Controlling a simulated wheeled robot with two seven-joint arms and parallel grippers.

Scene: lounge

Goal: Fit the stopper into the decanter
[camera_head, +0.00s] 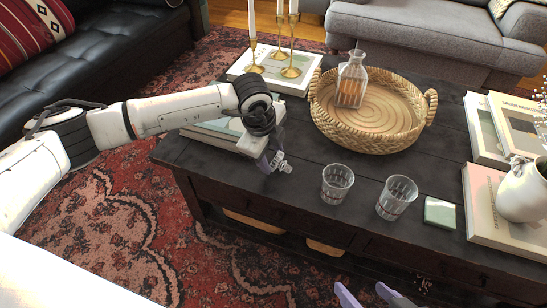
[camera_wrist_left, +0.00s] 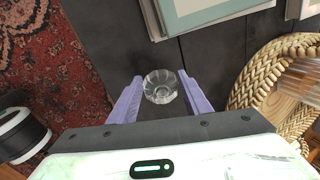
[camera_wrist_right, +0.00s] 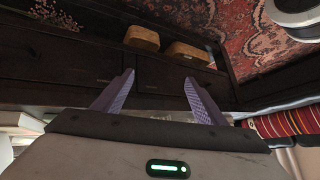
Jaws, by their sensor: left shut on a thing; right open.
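The glass decanter (camera_head: 352,82) stands upright in the round woven tray (camera_head: 384,139), with amber liquid inside. My left gripper (camera_head: 272,163) is shut on the clear glass stopper (camera_head: 283,166), above the table's front-left part, left of the tray. In the left wrist view the faceted stopper (camera_wrist_left: 160,86) sits between the purple fingers. The decanter shows only in part at that view's right edge. My right gripper (camera_head: 362,294) is open and empty, low in front of the table. In the right wrist view its fingers (camera_wrist_right: 158,92) are spread apart, facing the table's drawers.
Two glass tumblers (camera_head: 337,182) (camera_head: 396,197) and a pale green coaster (camera_head: 440,213) stand near the table's front edge. Books (camera_head: 484,192) and a white vase (camera_head: 524,190) are at the right. Books (camera_head: 222,134) lie beneath my left arm.

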